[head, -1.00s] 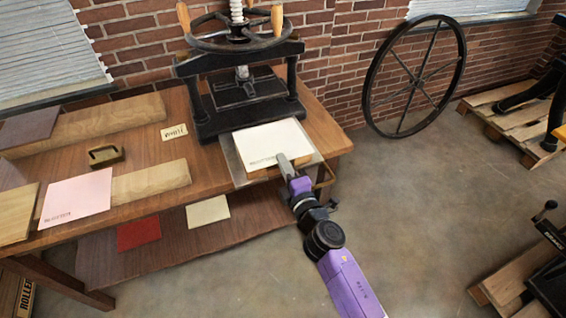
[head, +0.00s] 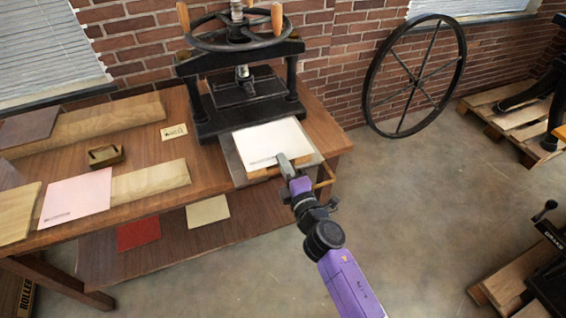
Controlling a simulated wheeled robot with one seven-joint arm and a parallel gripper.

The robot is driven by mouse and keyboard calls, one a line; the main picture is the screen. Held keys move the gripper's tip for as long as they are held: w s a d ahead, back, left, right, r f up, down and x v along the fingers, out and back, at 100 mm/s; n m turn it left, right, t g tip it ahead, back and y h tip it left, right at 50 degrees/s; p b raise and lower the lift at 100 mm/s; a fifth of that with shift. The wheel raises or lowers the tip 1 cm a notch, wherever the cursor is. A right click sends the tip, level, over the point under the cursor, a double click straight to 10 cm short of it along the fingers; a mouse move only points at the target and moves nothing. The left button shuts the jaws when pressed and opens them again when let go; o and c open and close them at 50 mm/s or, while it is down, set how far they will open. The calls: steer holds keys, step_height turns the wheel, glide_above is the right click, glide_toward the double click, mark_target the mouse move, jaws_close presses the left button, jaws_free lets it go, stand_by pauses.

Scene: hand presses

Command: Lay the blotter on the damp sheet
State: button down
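A cream-white sheet (head: 270,138) with small dark print near its front edge lies flat on the grey tray (head: 236,160) in front of the press (head: 245,95). A pink sheet (head: 80,193) with a similar printed line lies at the table's front left, partly over a wooden board. The frame does not show which sheet is the blotter and which is damp. My gripper (head: 282,159) is at the front edge of the cream-white sheet, pointing toward the press. Its fingers are too small and overlapped to tell whether they are open, shut or holding the sheet.
A brass-coloured block (head: 104,156) and a small label card (head: 173,132) rest on the table (head: 210,172). Wooden boards lie to the left. A red sheet (head: 138,233) and a cream sheet (head: 208,211) lie on the lower shelf.

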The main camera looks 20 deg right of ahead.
steer(key=c, duration=2.1)
jaws_free()
steer(key=o, duration=0.7)
steer(key=s, duration=0.6)
steer(key=shift+s, duration=0.25)
